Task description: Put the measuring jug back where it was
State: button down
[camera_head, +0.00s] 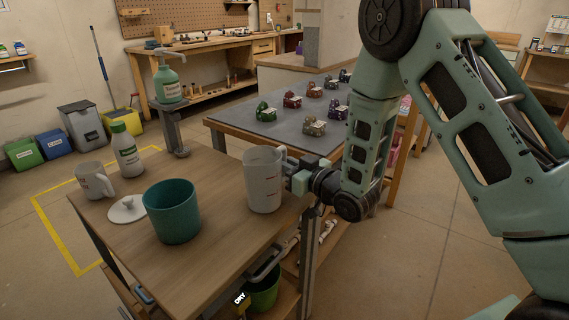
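A tall white translucent measuring jug (262,182) is upright at the right side of the wooden table, its handle facing right. I cannot tell whether its base touches the tabletop. My gripper (297,176) is at the jug's handle, coming from the right. The fingers are small and partly overlap the handle, so I cannot tell whether they grip it. A smaller white jug (92,181) with red markings stands at the table's far left.
The wooden table (215,262) also holds a teal pot (172,212), a white lid (127,209) and a white-and-green bottle (126,150). A green pump bottle (167,84) is on a stand behind. A grey-topped table (262,119) behind carries several small patterned items. The wooden table's front is clear.

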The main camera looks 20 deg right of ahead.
jog(key=shift+f, duration=0.2)
jog(key=c, duration=1.5)
grip_release()
jog(key=shift+o, duration=0.2)
jog(key=shift+r, duration=0.1)
jog(key=shift+r, duration=0.2)
jog(key=p+v, duration=0.5)
jog(key=v, duration=0.7)
jog(key=shift+p, duration=0.3)
